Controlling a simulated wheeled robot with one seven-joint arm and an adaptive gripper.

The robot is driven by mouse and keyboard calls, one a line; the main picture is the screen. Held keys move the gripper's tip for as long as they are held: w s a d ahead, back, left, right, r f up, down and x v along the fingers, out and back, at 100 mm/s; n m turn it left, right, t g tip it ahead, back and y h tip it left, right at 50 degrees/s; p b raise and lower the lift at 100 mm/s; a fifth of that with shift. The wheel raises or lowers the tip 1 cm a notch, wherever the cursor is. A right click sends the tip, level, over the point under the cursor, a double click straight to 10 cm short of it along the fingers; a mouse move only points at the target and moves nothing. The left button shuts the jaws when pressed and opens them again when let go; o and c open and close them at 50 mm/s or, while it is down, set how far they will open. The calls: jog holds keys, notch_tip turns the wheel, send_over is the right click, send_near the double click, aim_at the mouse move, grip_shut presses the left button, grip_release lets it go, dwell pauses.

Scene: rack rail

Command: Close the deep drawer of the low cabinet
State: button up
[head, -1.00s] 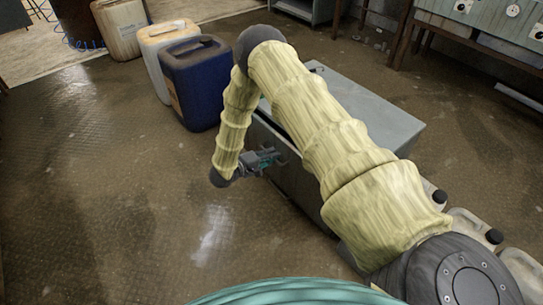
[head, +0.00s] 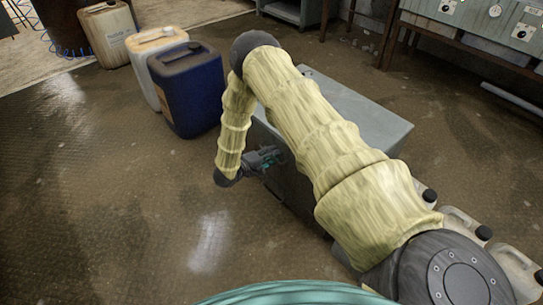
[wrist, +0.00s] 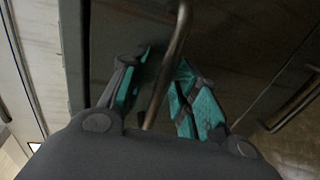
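The low grey cabinet (head: 362,112) stands in the middle of the head view, partly hidden behind my arm. Its drawer front (head: 287,188) faces left, and my gripper (head: 272,157) is at that face. In the wrist view a dark drawer front (wrist: 225,45) fills the middle, with a bar handle (wrist: 174,60) running down it. My gripper (wrist: 165,80) is open, with teal-padded fingers on either side of the handle and visible gaps. I cannot tell whether either finger touches it. How far the deep drawer stands out is mostly hidden by my arm.
A second bar handle (wrist: 295,102) shows at the right of the wrist view. Several pale canisters (head: 515,268) stand at lower right. The floor left of my gripper is clear.

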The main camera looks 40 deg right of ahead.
jog(key=shift+a, duration=0.15)
jog(key=v, duration=1.1)
jog(key=shift+a, duration=0.45)
jog(key=shift+r, duration=0.1)
jog(key=s+a+f+n+t+y, duration=0.1)
jog(key=s+a+f+t+y, duration=0.55)
jog(key=s+f+y, duration=0.7)
jog(key=s+a+r+m+g+y, duration=0.1)
jog(key=s+a+g, duration=0.1)
jog(key=s, duration=0.6)
jog(key=s+a+r+g, duration=0.1)
jog(key=s+a+g, duration=0.15)
jog(key=s, duration=0.55)
jog(key=s+a+r+m+g+y, duration=0.1)
jog(key=s+a+r+g, duration=0.15)
jog(key=s, duration=0.65)
notch_tip(320, 180, up, 27)
jog(key=p, duration=2.7)
jog(key=shift+s+d+f, duration=0.15)
jog(key=shift+d+f, duration=0.05)
jog(key=shift+d, duration=0.05)
